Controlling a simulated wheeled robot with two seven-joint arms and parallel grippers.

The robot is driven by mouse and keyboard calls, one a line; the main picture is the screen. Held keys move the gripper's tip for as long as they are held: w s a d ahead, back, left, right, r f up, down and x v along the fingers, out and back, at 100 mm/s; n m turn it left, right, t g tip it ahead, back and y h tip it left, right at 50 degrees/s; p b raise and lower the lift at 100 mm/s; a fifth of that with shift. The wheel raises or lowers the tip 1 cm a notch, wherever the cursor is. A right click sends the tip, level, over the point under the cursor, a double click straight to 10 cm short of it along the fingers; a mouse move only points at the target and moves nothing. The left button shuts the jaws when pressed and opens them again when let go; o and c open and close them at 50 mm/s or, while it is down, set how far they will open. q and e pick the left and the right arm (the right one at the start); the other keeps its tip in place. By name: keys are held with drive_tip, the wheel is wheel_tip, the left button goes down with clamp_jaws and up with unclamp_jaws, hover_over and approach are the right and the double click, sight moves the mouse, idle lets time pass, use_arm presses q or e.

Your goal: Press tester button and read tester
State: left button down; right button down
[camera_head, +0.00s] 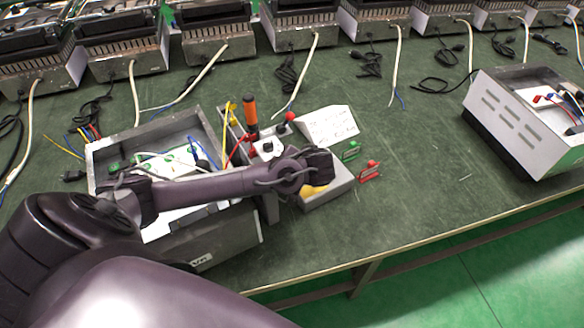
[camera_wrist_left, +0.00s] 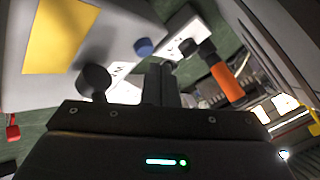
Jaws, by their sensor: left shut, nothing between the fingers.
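The tester appears to be the small grey box (camera_head: 335,192) with a yellow patch (camera_head: 313,190), partly hidden behind my left wrist in the head view. In the left wrist view a pale grey panel (camera_wrist_left: 125,25) carries a yellow square (camera_wrist_left: 60,36). A black knob (camera_wrist_left: 94,80) and a round blue part (camera_wrist_left: 144,47) show close to it; I cannot tell which is the tester button. My left gripper (camera_wrist_left: 162,78) is shut and empty, its fingertips near the blue part; I cannot tell whether they touch anything. No reading is legible. My right gripper is out of view.
An open metal case (camera_head: 103,150) with wires stands left of the tester. An orange-handled tool (camera_head: 250,112) stands upright behind my wrist. A white sloped block (camera_head: 325,127) with writing is behind. Green (camera_head: 350,151) and red (camera_head: 369,171) clips lie right.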

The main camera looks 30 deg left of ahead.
use_arm(q)
drive_tip(key=shift+f, duration=0.15)
drive_tip(key=shift+f, duration=0.3)
idle(0.3)
